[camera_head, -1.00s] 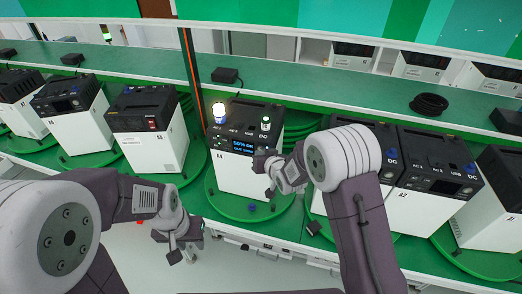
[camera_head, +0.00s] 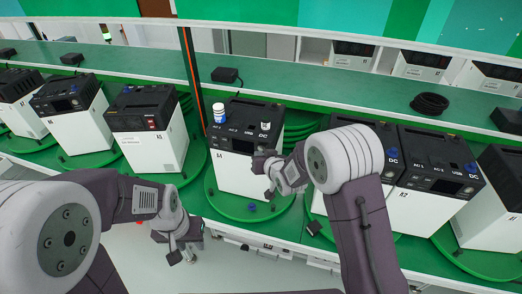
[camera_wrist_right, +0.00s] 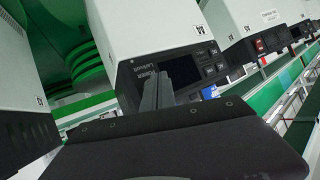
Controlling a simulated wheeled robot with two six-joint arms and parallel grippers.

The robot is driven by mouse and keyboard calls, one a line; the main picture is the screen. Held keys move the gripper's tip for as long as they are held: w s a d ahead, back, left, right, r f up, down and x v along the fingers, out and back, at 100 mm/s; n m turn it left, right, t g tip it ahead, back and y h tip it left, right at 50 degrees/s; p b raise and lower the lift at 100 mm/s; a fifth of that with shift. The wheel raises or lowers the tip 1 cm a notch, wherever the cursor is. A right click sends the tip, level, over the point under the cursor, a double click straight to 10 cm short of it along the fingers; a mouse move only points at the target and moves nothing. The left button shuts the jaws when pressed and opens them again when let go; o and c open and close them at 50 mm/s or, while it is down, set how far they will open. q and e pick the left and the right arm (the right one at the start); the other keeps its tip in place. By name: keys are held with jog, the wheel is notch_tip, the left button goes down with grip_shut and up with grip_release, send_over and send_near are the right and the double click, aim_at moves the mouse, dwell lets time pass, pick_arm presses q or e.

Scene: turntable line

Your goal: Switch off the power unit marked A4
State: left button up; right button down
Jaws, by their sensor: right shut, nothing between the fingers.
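The power unit with a small label that seems to read A4 (camera_head: 232,178) stands on a round green turntable in the middle of the head view. It is a white box with a black top and front panel. Its display (camera_head: 243,146) is dark. A small white lamp (camera_head: 219,113) in its left socket and a plug-in piece (camera_head: 265,127) at DC are unlit. My right gripper (camera_head: 268,163) is shut and empty, close to the right part of its front panel. In the right wrist view its fingers (camera_wrist_right: 155,92) overlap the panel (camera_wrist_right: 180,72); contact is unclear. My left gripper (camera_head: 182,252) hangs low left, away from the unit.
Other power units stand on turntables to the left (camera_head: 148,130) and right (camera_head: 440,180). A blue knob-like piece (camera_head: 252,207) lies on the front of the middle turntable. A black adapter (camera_head: 227,75) and a coiled cable (camera_head: 430,104) lie on the green shelf behind.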

jog(key=shift+s, duration=0.2)
jog(key=s, duration=0.1)
jog(key=s+a, duration=0.1)
jog(key=s, duration=0.1)
jog(key=s+b, duration=0.1)
jog(key=shift+s+a, duration=0.3)
jog(key=shift+s, duration=0.05)
dwell(0.7)
